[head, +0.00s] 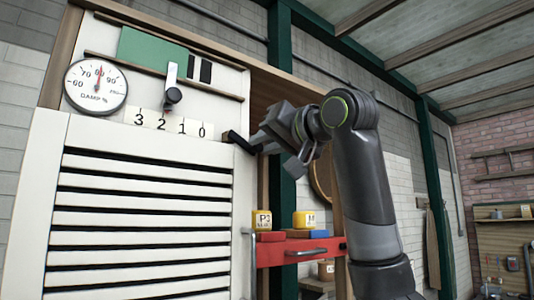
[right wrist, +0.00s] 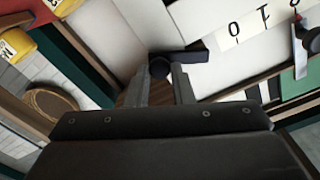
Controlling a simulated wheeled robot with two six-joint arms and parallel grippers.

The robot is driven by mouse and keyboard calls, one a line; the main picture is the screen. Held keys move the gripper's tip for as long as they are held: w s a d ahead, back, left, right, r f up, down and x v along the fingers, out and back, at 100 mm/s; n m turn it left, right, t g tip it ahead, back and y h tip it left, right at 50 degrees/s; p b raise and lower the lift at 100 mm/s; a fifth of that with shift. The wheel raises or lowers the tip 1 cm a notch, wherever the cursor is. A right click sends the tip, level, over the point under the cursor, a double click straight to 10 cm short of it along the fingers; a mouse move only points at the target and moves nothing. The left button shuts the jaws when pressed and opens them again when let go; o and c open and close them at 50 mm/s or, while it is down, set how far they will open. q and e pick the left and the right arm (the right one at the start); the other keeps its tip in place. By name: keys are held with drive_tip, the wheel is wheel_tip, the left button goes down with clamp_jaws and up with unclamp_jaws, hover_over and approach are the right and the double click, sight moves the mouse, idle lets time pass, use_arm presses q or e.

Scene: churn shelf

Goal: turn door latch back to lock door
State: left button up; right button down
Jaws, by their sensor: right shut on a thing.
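The white louvered door (head: 48,170) fills the left of the head view and stands flat in its frame. The black door latch (head: 236,140) sits at the door's upper right edge and runs at a slant. My right gripper (head: 262,139) reaches it from the right and is shut on the latch. In the right wrist view the latch's dark bar (right wrist: 186,57) and round knob (right wrist: 159,69) show at the tips of my right gripper (right wrist: 161,74). The gripper hides part of the latch in the head view. My left gripper is not in view.
Above the door are a damp gauge (head: 95,88), a 3 2 1 0 scale (head: 172,123), a small lever (head: 172,94) and a green plate (head: 140,47). A green post (head: 281,200) stands behind my arm.

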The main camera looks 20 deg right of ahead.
drive_tip(key=f+m+b, duration=0.2)
drive_tip(key=m+b, duration=0.1)
drive_tip(key=shift+s+a+m+b, duration=0.2)
drive_tip(key=shift+a+m+b, duration=0.1)
drive_tip(key=shift+a, duration=0.1)
drive_tip(key=m+b, duration=0.1)
drive_tip(key=a+f+m+b, duration=0.1)
drive_tip(key=m+b, duration=0.1)
drive_tip(key=shift+s+m, duration=0.15)
drive_tip(key=shift+m, duration=0.15)
drive_tip(key=m+b, duration=0.1)
drive_tip(key=a+m+b, duration=0.1)
drive_tip(key=m, duration=0.1)
drive_tip(key=shift+s+a+f, duration=0.1)
drive_tip(key=shift+s+a, duration=0.05)
drive_tip(key=shift+s, duration=0.05)
drive_tip(key=shift+s+a+m+b, duration=0.15)
drive_tip(key=shift+a+m+b, duration=0.2)
drive_tip(key=shift+m+b, duration=0.6)
drive_tip(key=shift+m+p, duration=0.3)
drive_tip(key=shift+m, duration=0.05)
drive_tip(key=c, duration=1.3)
unclamp_jaws()
